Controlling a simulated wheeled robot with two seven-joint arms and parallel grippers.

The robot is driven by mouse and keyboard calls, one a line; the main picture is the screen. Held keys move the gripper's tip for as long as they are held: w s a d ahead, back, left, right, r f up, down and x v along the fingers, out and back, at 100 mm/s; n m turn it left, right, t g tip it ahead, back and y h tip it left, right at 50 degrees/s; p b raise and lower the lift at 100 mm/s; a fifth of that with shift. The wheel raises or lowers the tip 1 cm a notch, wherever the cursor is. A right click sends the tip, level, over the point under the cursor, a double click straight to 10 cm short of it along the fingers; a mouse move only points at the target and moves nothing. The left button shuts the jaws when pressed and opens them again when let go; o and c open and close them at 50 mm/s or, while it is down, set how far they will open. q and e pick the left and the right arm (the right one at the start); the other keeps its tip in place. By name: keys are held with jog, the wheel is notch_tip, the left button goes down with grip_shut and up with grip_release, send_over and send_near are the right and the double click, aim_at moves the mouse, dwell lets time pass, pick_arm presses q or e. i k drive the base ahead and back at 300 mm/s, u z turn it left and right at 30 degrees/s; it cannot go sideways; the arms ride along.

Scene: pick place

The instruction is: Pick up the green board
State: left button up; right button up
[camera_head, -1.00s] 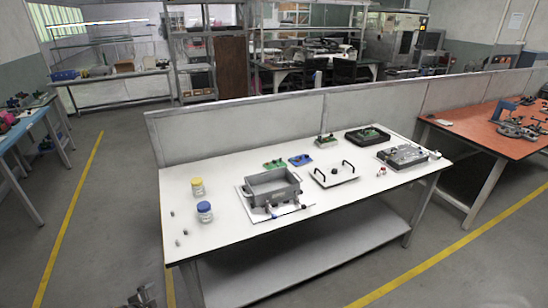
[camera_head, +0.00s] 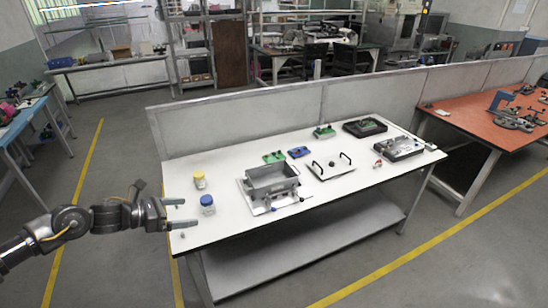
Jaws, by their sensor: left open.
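A small green board (camera_head: 274,157) lies flat on the white table behind the grey bin, beside a blue board (camera_head: 298,152). Another green board (camera_head: 324,131) is near the table's back edge, and a green piece (camera_head: 366,126) sits in a black tray. I cannot tell which one the task means. My left gripper (camera_head: 187,212) is open and empty at the table's left edge, fingers pointing right, well short of the green boards. My right gripper is not in view.
A grey bin (camera_head: 270,184) stands mid-table. Yellow-lidded (camera_head: 199,180) and blue-lidded (camera_head: 207,204) jars stand near my left gripper. A white plate with black handles (camera_head: 331,170) and a grey metal fixture (camera_head: 397,147) are farther right. A partition (camera_head: 240,129) runs along the back.

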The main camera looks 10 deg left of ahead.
aim_at(277, 156)
jog(key=i, duration=2)
